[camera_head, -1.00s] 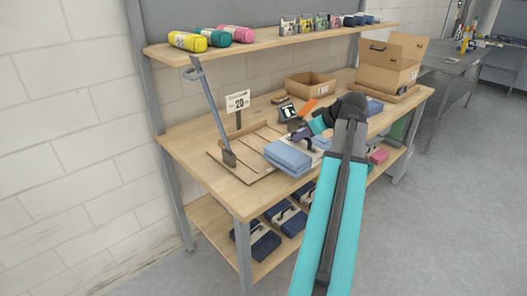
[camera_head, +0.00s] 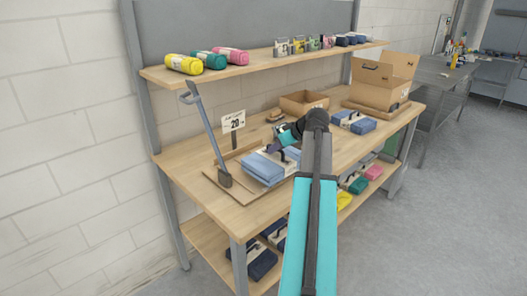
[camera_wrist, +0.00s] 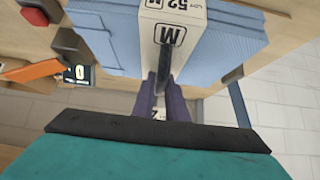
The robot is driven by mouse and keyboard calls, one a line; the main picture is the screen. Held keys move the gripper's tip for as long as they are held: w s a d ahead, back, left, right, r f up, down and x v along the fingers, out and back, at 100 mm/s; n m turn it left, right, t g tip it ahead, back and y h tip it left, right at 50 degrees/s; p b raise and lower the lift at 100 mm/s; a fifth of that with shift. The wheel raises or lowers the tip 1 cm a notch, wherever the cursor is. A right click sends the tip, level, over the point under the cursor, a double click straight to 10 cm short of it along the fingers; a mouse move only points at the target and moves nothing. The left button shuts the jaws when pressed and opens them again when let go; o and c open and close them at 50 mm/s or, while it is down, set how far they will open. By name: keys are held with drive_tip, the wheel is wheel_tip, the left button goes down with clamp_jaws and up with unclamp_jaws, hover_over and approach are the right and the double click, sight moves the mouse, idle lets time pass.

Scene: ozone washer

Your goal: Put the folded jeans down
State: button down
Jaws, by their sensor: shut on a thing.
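The folded jeans are a light blue stack (camera_head: 262,169) with a white band and a dark handle. They are over the right part of a low wooden board (camera_head: 226,191) on the bench, beside the "20" sign; I cannot tell if they touch it. In the wrist view the jeans (camera_wrist: 230,45) fill the top, their band marked "M" and "LOT 52". My gripper (camera_head: 276,147), with purple fingers in the wrist view (camera_wrist: 163,98), is shut on the band's dark handle. The fingertips are partly hidden.
A grey-handled tool (camera_head: 206,138) stands leaning on the board's left side, close to the jeans. The "20" sign (camera_head: 233,121) is behind. An open small box (camera_head: 303,103), another blue bundle (camera_head: 354,122) and a large carton (camera_head: 383,80) stand right. A shelf (camera_head: 262,62) hangs above.

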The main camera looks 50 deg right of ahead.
sight(265, 151)
drive_tip(key=w, duration=0.4)
drive_tip(key=w+p, duration=0.1)
drive_tip(key=w, duration=0.1)
drive_tip(key=shift+d+f, duration=0.15)
drive_tip(key=shift+f, duration=0.1)
drive_tip(key=shift+f, duration=0.15)
drive_tip(key=shift+f+p, duration=0.7)
drive_tip(key=shift+f, duration=0.9)
drive_tip(key=shift+f, duration=0.1)
drive_tip(key=c, duration=1.8)
unclamp_jaws()
drive_tip(key=shift+o, duration=0.2)
drive_tip(key=shift+s, duration=0.1)
drive_tip(key=shift+b+v, duration=1.1)
drive_tip(key=shift+v, duration=4.9)
